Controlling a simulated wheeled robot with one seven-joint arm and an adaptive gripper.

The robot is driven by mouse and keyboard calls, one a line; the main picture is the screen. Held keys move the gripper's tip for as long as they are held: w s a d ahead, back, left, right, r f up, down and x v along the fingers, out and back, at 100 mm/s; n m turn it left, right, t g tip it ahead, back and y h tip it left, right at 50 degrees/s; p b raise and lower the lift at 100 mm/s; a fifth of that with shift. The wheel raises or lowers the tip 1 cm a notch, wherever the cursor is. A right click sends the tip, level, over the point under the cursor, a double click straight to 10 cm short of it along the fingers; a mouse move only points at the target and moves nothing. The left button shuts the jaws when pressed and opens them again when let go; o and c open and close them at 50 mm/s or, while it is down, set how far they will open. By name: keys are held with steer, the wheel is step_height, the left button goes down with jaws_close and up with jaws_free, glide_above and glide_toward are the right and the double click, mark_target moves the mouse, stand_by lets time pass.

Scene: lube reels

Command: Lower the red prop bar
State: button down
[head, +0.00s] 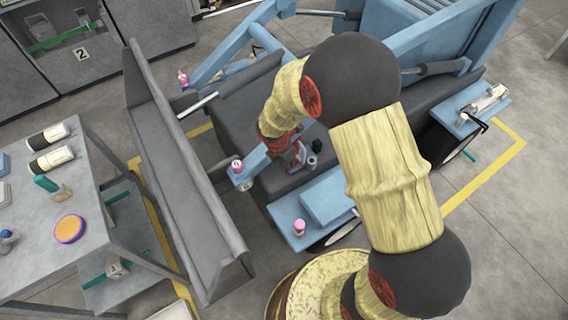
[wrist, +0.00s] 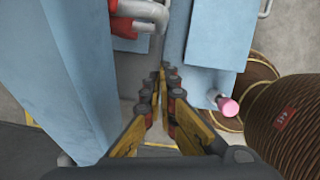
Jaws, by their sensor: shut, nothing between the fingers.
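A red piece (wrist: 124,26) with a bent grey metal rod (wrist: 145,10) shows at the top of the wrist view, against blue panels. It may be the red prop bar; only part of it shows. My gripper (wrist: 165,74) is shut and empty, its fingers pointing into the gap between the blue panels. The red piece is ahead and to the left of the fingertips, apart from them. In the head view my gripper (head: 291,154) is over the grey bed of the blue machine, partly behind my arm. I cannot pick out the prop bar there.
A large blue panel (wrist: 60,70) stands close on the left of the wrist view. A pink-capped knob (wrist: 228,106) is to the right. In the head view, a grey trough wall (head: 180,190) and a workbench (head: 100,200) with bottles stand left. Grey floor is open at right.

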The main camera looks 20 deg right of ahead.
steer(key=d, duration=0.1)
steer(key=w+d, duration=0.1)
steer(key=shift+w+d+r+b, duration=0.2)
steer(key=shift+w+d+b, duration=0.1)
steer(key=shift+d+b, duration=0.1)
steer(key=shift+r, duration=0.1)
